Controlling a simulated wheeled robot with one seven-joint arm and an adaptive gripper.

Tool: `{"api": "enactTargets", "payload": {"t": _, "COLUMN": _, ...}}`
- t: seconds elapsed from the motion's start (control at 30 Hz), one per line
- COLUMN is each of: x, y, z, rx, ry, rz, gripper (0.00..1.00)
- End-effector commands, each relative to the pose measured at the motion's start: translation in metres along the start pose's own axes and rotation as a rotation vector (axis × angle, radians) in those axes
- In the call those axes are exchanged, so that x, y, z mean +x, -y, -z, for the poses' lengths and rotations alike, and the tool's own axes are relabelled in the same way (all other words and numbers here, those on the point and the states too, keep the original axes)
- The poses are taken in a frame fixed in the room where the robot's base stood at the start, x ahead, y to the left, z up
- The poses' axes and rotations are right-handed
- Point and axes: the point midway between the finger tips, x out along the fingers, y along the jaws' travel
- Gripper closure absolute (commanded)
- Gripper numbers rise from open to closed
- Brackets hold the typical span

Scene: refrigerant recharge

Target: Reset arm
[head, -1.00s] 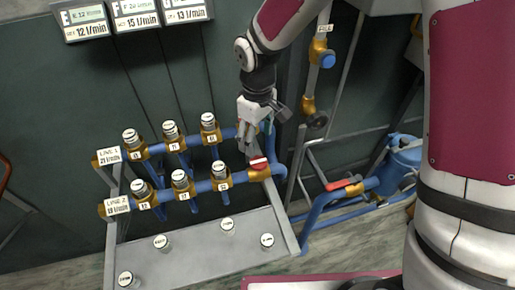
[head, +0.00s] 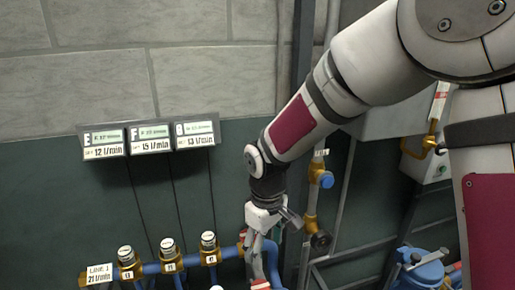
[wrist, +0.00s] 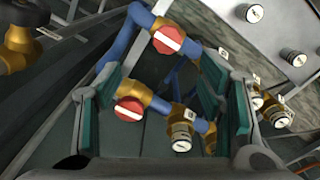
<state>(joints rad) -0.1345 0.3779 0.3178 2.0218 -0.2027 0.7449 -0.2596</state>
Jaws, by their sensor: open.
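My gripper (head: 262,240) hangs at the right end of the upper blue pipe in the head view, pointing down. In the wrist view, my gripper (wrist: 165,110) is open, its teal finger pads spread wide with nothing held. Two red round valve handles with white bars show between and beyond the fingers: one lower left (wrist: 129,109) and one higher up (wrist: 167,40). In the head view, a red-and-white handle (head: 261,284) shows just below the fingers at the bottom edge. Whether the fingers touch anything is unclear.
Three displays (head: 150,138) reading 12, 15 and 13 l/min hang on the wall. Capped brass fittings (head: 168,254) line the blue pipe. A brass valve with a blue knob (head: 326,180) is right of my arm. A blue tank (head: 425,270) stands lower right.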

Motion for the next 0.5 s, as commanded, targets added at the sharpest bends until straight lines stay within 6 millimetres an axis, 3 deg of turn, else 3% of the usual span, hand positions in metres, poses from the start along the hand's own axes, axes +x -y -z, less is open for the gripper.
{"api": "enactTargets", "payload": {"t": 0.2, "x": -0.071, "y": -0.02, "z": -0.051, "rx": 0.172, "ry": -0.061, "rz": -0.093, "gripper": 0.38}}
{"api": "enactTargets", "payload": {"t": 0.5, "x": -0.146, "y": -0.021, "z": -0.136, "rx": 0.436, "ry": -0.176, "rz": -0.174, "gripper": 0.38}}
